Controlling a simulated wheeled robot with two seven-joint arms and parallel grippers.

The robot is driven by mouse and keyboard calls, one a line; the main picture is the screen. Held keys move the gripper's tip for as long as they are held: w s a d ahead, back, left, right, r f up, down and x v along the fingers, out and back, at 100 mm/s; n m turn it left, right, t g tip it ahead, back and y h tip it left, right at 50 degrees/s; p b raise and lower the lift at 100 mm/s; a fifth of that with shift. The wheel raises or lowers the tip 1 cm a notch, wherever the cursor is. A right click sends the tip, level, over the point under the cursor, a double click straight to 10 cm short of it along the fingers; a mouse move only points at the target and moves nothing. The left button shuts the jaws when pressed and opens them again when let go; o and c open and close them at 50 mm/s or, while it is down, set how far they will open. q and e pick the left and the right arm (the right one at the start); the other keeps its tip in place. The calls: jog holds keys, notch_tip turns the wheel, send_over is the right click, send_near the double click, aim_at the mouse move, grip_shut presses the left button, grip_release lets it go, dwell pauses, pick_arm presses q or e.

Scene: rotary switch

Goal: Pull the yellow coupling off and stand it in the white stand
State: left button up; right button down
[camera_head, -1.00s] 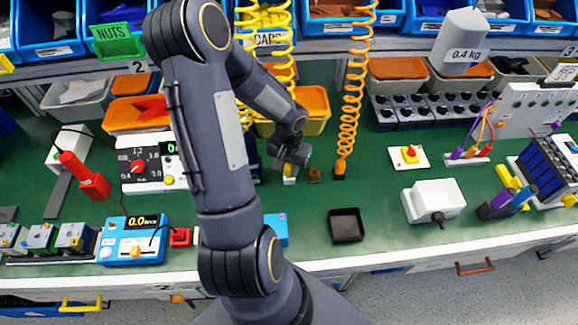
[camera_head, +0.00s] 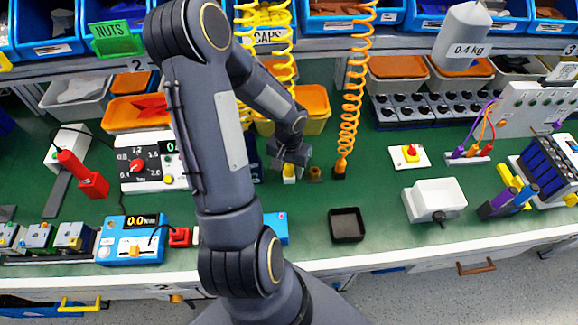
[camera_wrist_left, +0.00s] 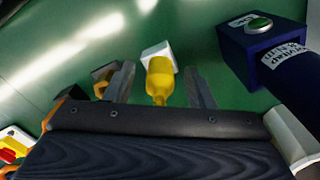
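The yellow coupling (camera_head: 290,170) stands upright at the white stand (camera_head: 289,180) on the green bench. In the left wrist view the coupling (camera_wrist_left: 159,80) overlaps the white block of the stand (camera_wrist_left: 157,50), and its seat is partly hidden. My left gripper (camera_head: 290,156) is just above it. In the left wrist view my left gripper (camera_wrist_left: 160,88) is open, with one finger on each side of the coupling and a visible gap to both. My right gripper is not in view.
A small brass-brown fitting (camera_head: 315,174) and the black end of the orange coiled hose (camera_head: 348,120) are just right of the stand. A dark blue box with a green button (camera_wrist_left: 262,45) is close by. A black tray (camera_head: 346,225) stands nearer the front edge.

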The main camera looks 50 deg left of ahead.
pick_arm(q)
jog(key=shift+r, duration=3.9)
jog(key=shift+d+r, duration=0.2)
jog(key=shift+r, duration=0.15)
jog(key=s+d+r+m+t+h, duration=0.1)
jog(key=s+d+r+t+h, duration=0.1)
jog(key=s+d+r, duration=0.3)
jog(key=s+d+r+m+t+h, duration=0.1)
jog(key=s+d+r+t, duration=0.2)
jog(key=s+d+r, duration=0.2)
jog(key=d+r, duration=0.3)
jog(key=d, duration=0.4)
jog(key=shift+s+d+r+m+t+h, duration=0.15)
jog(key=shift+s+r+m+t+h, duration=0.15)
jog(key=shift+s+h, duration=0.1)
